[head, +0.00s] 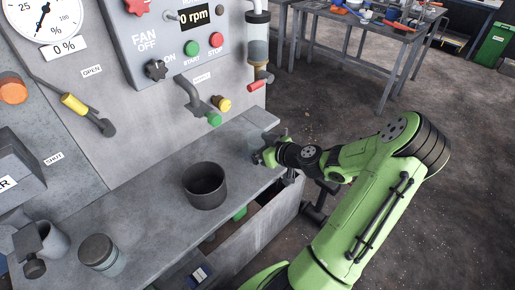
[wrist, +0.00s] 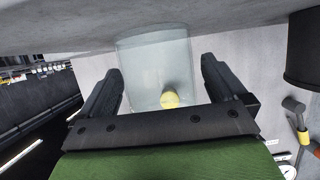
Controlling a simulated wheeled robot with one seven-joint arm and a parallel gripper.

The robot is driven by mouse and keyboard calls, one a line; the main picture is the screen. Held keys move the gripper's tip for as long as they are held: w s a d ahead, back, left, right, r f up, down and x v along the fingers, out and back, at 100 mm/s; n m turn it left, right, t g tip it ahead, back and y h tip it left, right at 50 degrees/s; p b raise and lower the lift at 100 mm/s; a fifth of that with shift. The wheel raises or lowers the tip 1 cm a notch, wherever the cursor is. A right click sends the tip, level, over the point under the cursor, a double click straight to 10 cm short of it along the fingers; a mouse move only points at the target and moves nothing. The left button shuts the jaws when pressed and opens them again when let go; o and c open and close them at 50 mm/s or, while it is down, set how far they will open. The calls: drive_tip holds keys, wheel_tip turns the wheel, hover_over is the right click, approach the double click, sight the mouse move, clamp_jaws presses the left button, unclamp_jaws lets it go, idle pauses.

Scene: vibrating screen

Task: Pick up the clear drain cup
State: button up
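A clear, faintly tinted cup (wrist: 146,62) stands on the grey bench in the wrist view, where the picture is upside down and the bench is at the top. A yellow knob shows through or beside its lower part. My gripper (wrist: 160,75) is open, with one dark finger on each side of the cup. A gap shows on the right; whether the left finger touches cannot be told. In the head view my gripper (head: 265,156) is at the right end of the bench, and the cup is hard to make out there.
A dark open pot (head: 206,188) stands on the bench (head: 150,225) left of my gripper. A lidded jar (head: 101,254) is at the front left.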

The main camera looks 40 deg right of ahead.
drive_tip(key=c, duration=1)
